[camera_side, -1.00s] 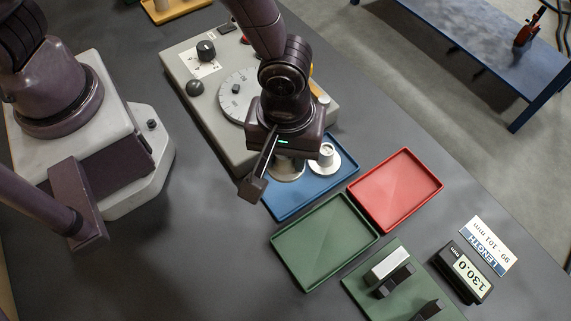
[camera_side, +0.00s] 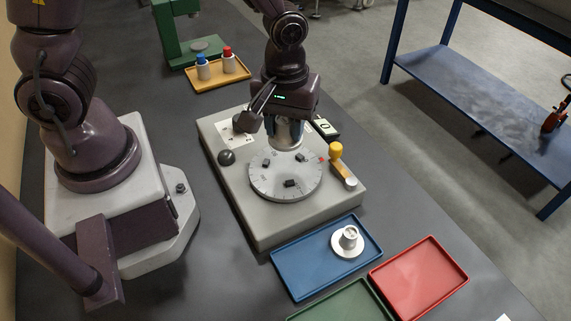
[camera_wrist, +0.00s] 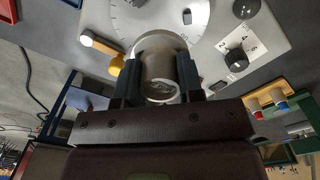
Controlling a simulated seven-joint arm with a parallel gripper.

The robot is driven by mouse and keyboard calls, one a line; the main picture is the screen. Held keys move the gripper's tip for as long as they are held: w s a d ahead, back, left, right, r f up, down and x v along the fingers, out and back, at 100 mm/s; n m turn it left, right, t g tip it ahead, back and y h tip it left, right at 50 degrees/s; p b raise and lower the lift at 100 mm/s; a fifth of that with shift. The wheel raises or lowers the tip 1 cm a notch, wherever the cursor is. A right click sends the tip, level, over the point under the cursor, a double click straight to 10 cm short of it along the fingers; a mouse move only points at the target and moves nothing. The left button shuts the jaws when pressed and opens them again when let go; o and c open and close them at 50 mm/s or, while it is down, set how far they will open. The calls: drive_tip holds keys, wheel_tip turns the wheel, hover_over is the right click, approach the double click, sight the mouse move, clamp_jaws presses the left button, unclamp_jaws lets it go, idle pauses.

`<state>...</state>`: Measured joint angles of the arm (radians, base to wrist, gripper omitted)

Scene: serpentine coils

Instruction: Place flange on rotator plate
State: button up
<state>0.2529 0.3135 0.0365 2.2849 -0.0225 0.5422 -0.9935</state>
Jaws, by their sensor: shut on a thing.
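My gripper (camera_side: 287,124) is shut on a pale metal flange (camera_side: 286,139) and holds it above the far edge of the rotator plate. In the wrist view the flange (camera_wrist: 160,52) sits between the two dark fingers of my gripper (camera_wrist: 159,78), its open bore end facing the camera. The rotator plate (camera_side: 270,187) is a round grey disc with scale marks and several small dark blocks on top. It shows partly at the top of the wrist view (camera_wrist: 140,20). The flange appears apart from the plate, but the exact gap is hard to tell.
A second flange (camera_side: 349,241) stands in the blue tray (camera_side: 301,276). A red tray (camera_side: 420,282) lies beside it. A yellow tray (camera_side: 218,82) holds bottles.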

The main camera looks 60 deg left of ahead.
sight(285, 119)
wheel_tip(285, 119, down, 8)
drive_tip(key=shift+r, duration=0.25)
drive_tip(key=shift+f, duration=0.1)
drive_tip(key=o, duration=1.1)
drive_tip(key=shift+c, duration=0.2)
wheel_tip(285, 119, up, 12)
drive_tip(key=shift+r, duration=0.1)
drive_tip(key=s+a+r+m+t, duration=0.2)
drive_tip(key=s+a+r+m, duration=0.1)
drive_tip(key=r, duration=0.4)
drive_tip(key=s+a+r+m+t, duration=0.3)
drive_tip(key=s+r+m, duration=0.3)
drive_tip(key=r, duration=0.2)
drive_tip(key=shift+s+a+r+t, duration=0.15)
drive_tip(key=shift+s+a+t, duration=0.05)
drive_tip(key=shift+a+t, duration=0.1)
